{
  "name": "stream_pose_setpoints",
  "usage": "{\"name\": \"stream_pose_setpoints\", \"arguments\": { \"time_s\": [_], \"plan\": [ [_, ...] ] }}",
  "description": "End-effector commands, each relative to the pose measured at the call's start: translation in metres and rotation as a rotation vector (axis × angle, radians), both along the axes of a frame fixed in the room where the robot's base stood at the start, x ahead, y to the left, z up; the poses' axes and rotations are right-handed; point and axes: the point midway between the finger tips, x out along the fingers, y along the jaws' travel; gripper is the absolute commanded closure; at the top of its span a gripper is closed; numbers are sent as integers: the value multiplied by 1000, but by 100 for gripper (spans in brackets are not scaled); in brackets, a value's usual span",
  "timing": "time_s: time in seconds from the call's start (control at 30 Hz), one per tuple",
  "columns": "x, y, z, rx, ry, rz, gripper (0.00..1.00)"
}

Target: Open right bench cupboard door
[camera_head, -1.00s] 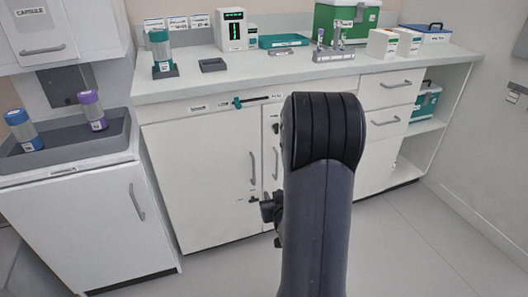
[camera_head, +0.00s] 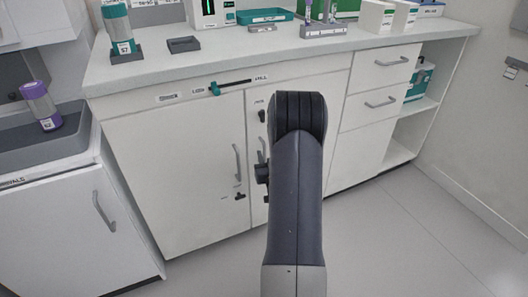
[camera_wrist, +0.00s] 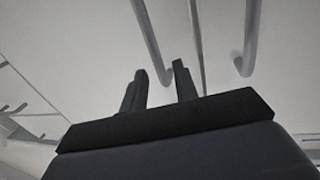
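The white right bench cupboard door (camera_head: 256,104) is mostly hidden behind my arm in the head view. Its grey bar handle (camera_head: 261,150) shows just left of my arm, and appears in the wrist view at the upper right (camera_wrist: 249,40). The left cupboard door (camera_head: 185,165) is closed beside it, with its own bar handle (camera_head: 237,163), also at upper centre-left in the wrist view (camera_wrist: 150,40).
A teal slider (camera_head: 214,89) sits on the panel above the doors. Drawers (camera_head: 383,85) and open shelves are to the right. The floor (camera_head: 400,240) in front is clear.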

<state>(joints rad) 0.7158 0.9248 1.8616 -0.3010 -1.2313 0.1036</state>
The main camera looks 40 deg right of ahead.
Motion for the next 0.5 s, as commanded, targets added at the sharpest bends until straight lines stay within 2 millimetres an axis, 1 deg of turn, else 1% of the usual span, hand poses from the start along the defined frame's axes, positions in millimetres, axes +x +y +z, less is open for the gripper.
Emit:
{"name": "stream_pose_setpoints", "arguments": {
  "time_s": [0.03, 0.2, 0.33, 0.5],
  "plan": [
    [8, -3, -1, -2, -1, 2, 72],
    [24, -11, -1, -1, 0, 1, 72],
    [29, -13, 0, 0, 1, 1, 72],
    [30, -13, 0, 0, 1, 0, 72]
  ]
}}
